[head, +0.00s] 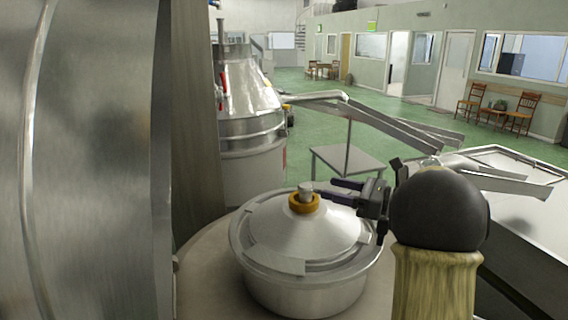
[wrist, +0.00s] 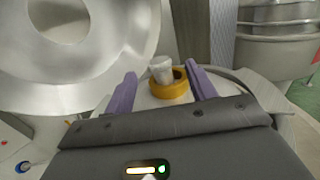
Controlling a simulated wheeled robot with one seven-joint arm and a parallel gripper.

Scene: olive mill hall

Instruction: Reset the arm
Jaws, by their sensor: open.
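My gripper (head: 329,191) is open, its two dark purple fingers pointing left just above the lid of a round metal pot. An orange ring (head: 304,204) sits around the pale knob (head: 305,189) at the top of the lid (head: 290,236). The fingertips are close to the ring's right side in the head view. In the wrist view, the ring (wrist: 167,90) and the knob (wrist: 161,70) show in the gap between the spread fingers (wrist: 160,76). I cannot tell whether a finger touches the ring.
The pot (head: 306,298) stands on a round pale surface (head: 205,272). A large metal cylinder (head: 75,160) fills the left side. A conical metal vessel (head: 245,135) stands behind. A metal table (head: 347,160) and a wide steel basin (head: 530,215) lie to the right.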

